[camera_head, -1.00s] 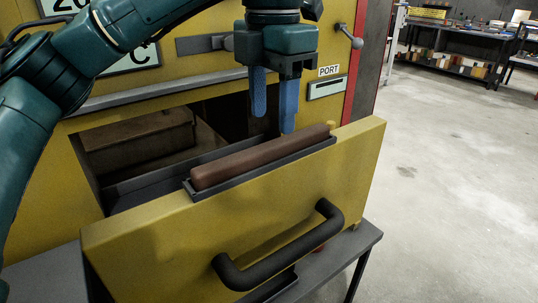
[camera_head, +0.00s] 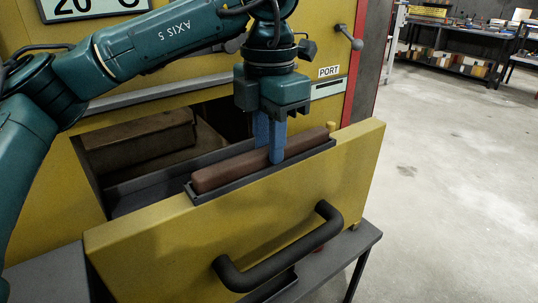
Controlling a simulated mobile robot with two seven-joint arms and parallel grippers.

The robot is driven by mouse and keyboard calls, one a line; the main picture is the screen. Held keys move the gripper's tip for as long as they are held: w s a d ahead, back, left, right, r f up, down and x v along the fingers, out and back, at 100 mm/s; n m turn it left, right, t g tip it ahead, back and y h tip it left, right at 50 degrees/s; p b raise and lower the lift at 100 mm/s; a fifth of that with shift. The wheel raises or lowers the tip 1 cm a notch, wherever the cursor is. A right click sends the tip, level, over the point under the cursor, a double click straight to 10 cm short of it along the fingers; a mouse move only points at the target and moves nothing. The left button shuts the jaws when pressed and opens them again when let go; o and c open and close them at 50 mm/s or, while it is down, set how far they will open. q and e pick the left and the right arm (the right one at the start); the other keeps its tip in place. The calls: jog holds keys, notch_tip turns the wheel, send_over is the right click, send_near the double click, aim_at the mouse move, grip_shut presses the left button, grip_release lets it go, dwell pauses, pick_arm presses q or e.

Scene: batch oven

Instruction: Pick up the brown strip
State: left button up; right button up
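The brown strip (camera_head: 225,173) is a long, rounded bar lying in a narrow dark tray (camera_head: 318,150) along the top of the yellow drawer front (camera_head: 165,240). My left gripper (camera_head: 270,148) is down at the strip, a little right of its middle. One blue finger is in front of the strip and the other is behind it, its tip hidden. The fingers straddle the strip closely, but I cannot tell whether they press on it. The strip still lies in the tray. My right gripper is not in view.
The drawer stands out from the yellow oven (camera_head: 215,65), with a dark handle (camera_head: 285,253) on its front. A dark opening lies behind the drawer front. A small yellow peg (camera_head: 331,126) is by the strip's right end. Open floor (camera_head: 450,190) is to the right.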

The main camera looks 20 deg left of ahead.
pick_arm(q)
grip_shut()
jog(key=shift+r, duration=0.1)
